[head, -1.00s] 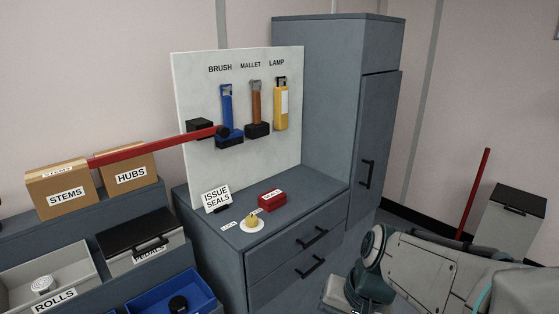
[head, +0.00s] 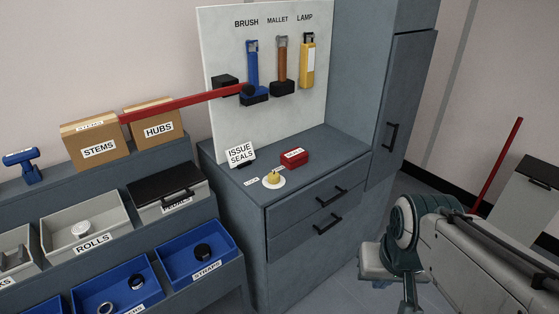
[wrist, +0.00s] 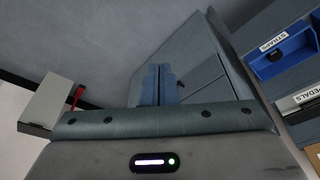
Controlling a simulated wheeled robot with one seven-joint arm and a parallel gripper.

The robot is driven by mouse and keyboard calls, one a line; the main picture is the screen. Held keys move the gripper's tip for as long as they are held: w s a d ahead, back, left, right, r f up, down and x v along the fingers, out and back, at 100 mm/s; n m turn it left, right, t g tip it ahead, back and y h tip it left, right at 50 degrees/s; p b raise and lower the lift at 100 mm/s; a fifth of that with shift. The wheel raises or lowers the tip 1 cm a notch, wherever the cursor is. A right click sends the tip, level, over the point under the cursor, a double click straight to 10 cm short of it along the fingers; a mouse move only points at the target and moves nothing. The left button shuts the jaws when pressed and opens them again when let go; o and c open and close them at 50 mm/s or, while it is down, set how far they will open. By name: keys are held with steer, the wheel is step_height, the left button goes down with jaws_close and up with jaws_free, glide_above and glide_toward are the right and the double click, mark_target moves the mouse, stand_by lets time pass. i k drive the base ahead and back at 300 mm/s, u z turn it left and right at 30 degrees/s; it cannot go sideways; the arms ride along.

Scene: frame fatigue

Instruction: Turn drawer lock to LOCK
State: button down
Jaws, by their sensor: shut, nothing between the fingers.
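The drawer lock appears as a yellow knob (head: 273,176) on a round white plate, on top of the grey drawer cabinet (head: 320,146). Small white labels lie beside the plate. One is at its left, but the print is too small to read, and I cannot tell the knob's setting. My gripper's blue fingers (wrist: 159,84) are together and empty in the wrist view. They are well away from the knob, which is not visible in that view. In the head view my arm is at the lower right, right of the cabinet, and the fingertips cannot be made out.
A red SEALS box (head: 294,158) and an ISSUE SEALS sign (head: 240,154) stand close behind the knob. A red bar (head: 185,104) reaches across at the left. Drawer handles (head: 333,197) stick out in front. Blue bins (head: 196,262) stand at the left, a tall cabinet (head: 402,110) at the right.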

mark_target(274, 177)
steer(key=u, duration=0.3)
steer(key=k, duration=0.45)
steer(key=u, duration=1)
steer(key=i, duration=0.9)
steer(key=z, duration=1)
steer(key=i, duration=0.6)
steer(key=z, duration=0.6)
